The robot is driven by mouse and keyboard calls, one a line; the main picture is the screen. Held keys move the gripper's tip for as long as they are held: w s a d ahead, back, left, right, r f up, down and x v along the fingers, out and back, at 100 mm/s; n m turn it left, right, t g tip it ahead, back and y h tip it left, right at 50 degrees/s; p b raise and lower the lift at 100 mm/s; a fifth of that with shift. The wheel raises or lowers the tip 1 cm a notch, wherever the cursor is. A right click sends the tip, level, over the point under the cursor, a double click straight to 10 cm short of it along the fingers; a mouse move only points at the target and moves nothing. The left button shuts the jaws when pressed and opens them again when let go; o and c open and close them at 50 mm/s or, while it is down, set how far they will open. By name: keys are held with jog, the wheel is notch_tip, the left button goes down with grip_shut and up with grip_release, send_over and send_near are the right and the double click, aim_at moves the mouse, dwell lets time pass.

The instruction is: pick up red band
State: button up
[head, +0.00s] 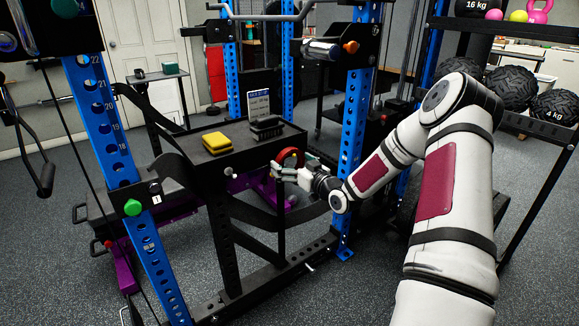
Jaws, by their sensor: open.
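A red band (290,155), looking like a rounded loop, shows at the right end of the black bench-like shelf (235,158) inside the rack. Its lower part is hidden behind my gripper. My gripper (281,172) is open, with its fingers pointing left, just in front of and below the red band in the picture. I cannot tell whether the fingers touch the band or lie around it. Nothing is visibly held.
A yellow folded item (216,143) and a black item (267,124) lie on the same shelf, with a small sign (259,104) behind. Blue rack uprights (353,120) stand close to my arm on its left. A black strap (255,213) hangs below the shelf.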

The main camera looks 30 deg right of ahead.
jog(key=shift+w, duration=0.4)
jog(key=shift+c, duration=0.2)
jog(key=c, duration=0.9)
jog(key=shift+c, duration=0.2)
jog(key=shift+r, duration=0.1)
